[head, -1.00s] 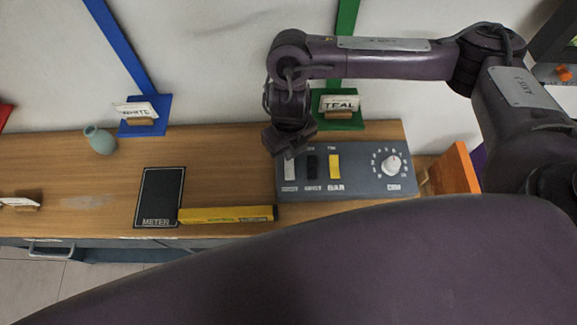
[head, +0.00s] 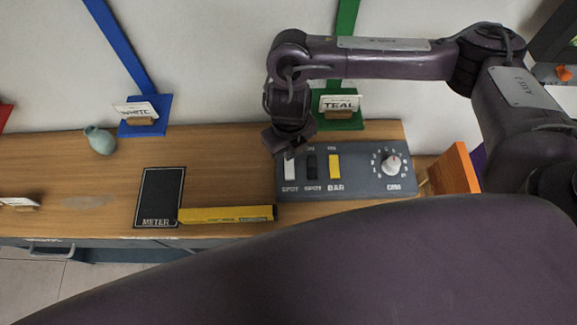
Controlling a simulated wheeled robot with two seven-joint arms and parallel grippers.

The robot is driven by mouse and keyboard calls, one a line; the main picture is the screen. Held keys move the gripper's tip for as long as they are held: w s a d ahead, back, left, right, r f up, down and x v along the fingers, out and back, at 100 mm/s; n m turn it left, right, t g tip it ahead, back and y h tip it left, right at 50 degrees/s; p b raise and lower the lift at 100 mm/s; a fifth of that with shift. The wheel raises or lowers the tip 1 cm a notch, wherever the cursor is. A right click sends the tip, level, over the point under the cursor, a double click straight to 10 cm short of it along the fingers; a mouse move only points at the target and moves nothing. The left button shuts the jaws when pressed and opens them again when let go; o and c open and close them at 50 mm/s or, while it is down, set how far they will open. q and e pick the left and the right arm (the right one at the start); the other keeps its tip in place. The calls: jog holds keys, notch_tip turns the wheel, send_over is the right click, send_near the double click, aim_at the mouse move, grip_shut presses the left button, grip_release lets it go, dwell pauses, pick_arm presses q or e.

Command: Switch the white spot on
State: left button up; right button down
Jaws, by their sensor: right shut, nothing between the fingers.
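A grey control panel (head: 350,185) lies on the wooden bench. At its left end is a white rocker switch (head: 290,170) labelled SPOT. Beside it are a black SPOT switch (head: 311,167), a yellow BAR switch (head: 335,167) and a white dial (head: 392,164). My right gripper (head: 289,154) is shut and empty, pointing down at the top end of the white switch. It hides that end, and I cannot tell whether it touches. My left gripper is not in view.
A black METER mat (head: 159,197) and a yellow box-like bar (head: 228,214) lie left of the panel. A teal vase (head: 99,140), a WHITE card (head: 137,110) and a TEAL card (head: 339,103) stand at the back. An orange board (head: 456,168) is on the right. My arm covers the front.

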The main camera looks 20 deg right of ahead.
aim_at(290, 162)
jog(key=shift+f+b, duration=1.15)
jog(key=shift+f, duration=0.25)
dwell(0.7)
jog(key=shift+r, duration=0.15)
notch_tip(290, 162, up, 7)
jog(key=p, duration=0.6)
jog(key=shift+p, duration=0.35)
